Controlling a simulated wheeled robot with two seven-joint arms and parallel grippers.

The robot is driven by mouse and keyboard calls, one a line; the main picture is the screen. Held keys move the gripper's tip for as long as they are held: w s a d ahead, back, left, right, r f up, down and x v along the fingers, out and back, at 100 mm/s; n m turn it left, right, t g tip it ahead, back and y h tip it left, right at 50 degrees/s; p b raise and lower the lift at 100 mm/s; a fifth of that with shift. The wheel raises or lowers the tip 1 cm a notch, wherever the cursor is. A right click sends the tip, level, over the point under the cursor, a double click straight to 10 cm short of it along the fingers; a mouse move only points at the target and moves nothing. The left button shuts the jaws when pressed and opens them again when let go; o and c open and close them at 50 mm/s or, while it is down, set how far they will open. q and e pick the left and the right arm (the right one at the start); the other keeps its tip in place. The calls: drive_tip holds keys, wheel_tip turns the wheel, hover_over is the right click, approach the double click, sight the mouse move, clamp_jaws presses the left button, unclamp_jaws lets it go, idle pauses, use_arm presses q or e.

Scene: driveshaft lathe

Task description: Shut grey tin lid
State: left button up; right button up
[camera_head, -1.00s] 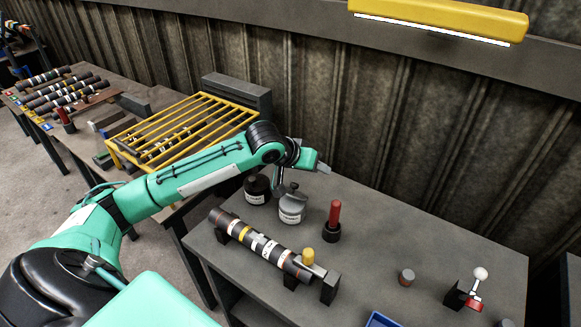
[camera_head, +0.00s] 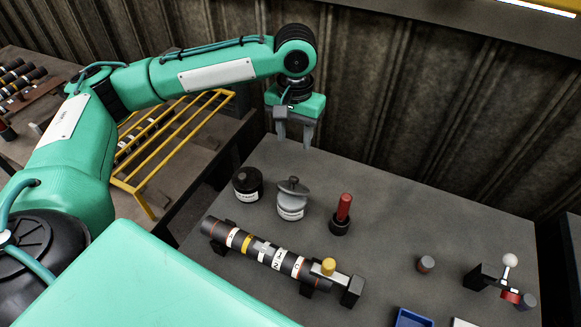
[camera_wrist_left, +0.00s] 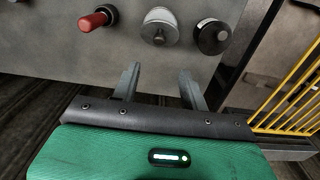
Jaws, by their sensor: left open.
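The grey tin (camera_head: 290,210) stands upright on the dark workbench. Its grey lid (camera_head: 294,186) with a small knob sits at the top and looks slightly tilted; I cannot tell how far it is seated. In the left wrist view the tin's lid (camera_wrist_left: 160,20) shows from above, beyond the fingertips. My left gripper (camera_head: 295,142) is open and empty, fingers pointing down, above and behind the tin and apart from it. It also shows in the left wrist view (camera_wrist_left: 160,72). My right gripper is not in view.
A black tin (camera_head: 247,186) stands just left of the grey one. A red-handled tool (camera_head: 342,212) stands to the right. A driveshaft (camera_head: 262,252) lies on supports in front. A yellow rack (camera_head: 165,148) is at the left, and a corrugated wall (camera_head: 420,120) rises behind.

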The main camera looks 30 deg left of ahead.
use_arm(q)
drive_tip(key=p, duration=0.1)
hover_over(295, 178)
wheel_tip(295, 178, down, 6)
drive_tip(key=shift+a, duration=0.15)
wheel_tip(295, 178, down, 7)
drive_tip(key=shift+r+p, duration=0.1)
drive_tip(key=shift+p, duration=0.35)
drive_tip(key=shift+f, duration=0.35)
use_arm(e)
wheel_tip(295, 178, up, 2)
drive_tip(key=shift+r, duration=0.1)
use_arm(q)
drive_tip(key=shift+c, duration=0.4)
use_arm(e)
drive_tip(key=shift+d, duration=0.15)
use_arm(q)
clamp_jaws()
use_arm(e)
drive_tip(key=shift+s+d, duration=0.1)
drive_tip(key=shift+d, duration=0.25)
